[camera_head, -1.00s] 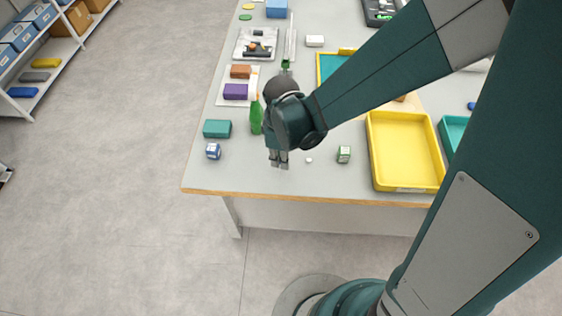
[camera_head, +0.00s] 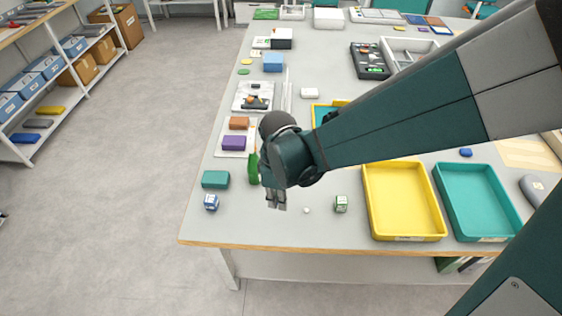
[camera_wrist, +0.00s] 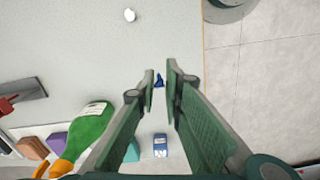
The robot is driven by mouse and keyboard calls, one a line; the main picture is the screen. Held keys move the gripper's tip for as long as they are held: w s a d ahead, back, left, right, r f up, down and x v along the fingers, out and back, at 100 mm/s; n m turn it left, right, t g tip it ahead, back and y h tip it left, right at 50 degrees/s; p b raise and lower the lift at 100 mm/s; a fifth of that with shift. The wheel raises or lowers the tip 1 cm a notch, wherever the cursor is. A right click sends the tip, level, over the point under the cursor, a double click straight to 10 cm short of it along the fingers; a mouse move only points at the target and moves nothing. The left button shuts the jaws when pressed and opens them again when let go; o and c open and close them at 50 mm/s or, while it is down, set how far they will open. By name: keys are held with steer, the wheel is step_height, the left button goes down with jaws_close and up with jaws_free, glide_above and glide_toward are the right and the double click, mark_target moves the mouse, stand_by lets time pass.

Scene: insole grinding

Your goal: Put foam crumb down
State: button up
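My gripper (camera_head: 276,204) hangs over the front left part of the grey table (camera_head: 320,228), with its fingers pointing down. In the wrist view, the two fingertips (camera_wrist: 161,78) are close together with a small dark blue bit between them, which looks like the foam crumb (camera_wrist: 159,81). The fingers appear shut on it. The crumb cannot be made out in the head view. A small white round piece (camera_head: 307,210) lies on the table right of my gripper, and it also shows in the wrist view (camera_wrist: 130,15).
A green bottle (camera_head: 253,169), a teal block (camera_head: 215,179) and a blue-white box (camera_head: 211,202) stand left of my gripper. A green-white box (camera_head: 341,203), a yellow tray (camera_head: 405,238) and a teal tray (camera_head: 478,205) are right. The table's front edge (camera_head: 300,249) is near.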

steer(key=shift+w, duration=0.15)
steer(key=w+d+r+m+p, duration=0.15)
steer(key=w+d, duration=0.25)
steer(key=w, duration=1.1)
steer(key=w+d+r+m, duration=0.15)
steer(key=w+d, duration=0.25)
steer(key=w, duration=1)
steer(key=w+d+f+m, duration=0.2)
steer(key=w+d+m, duration=0.1)
steer(key=w+d, duration=1.7)
steer(key=w+p, duration=0.1)
steer(key=w, duration=0.1)
steer(key=shift+w+m, duration=0.3)
steer(key=shift+m, duration=0.1)
steer(key=shift+f+b, duration=0.35)
steer(key=shift+f, duration=2.75)
steer(key=shift+f, duration=0.15)
steer(key=shift+f, duration=1.7)
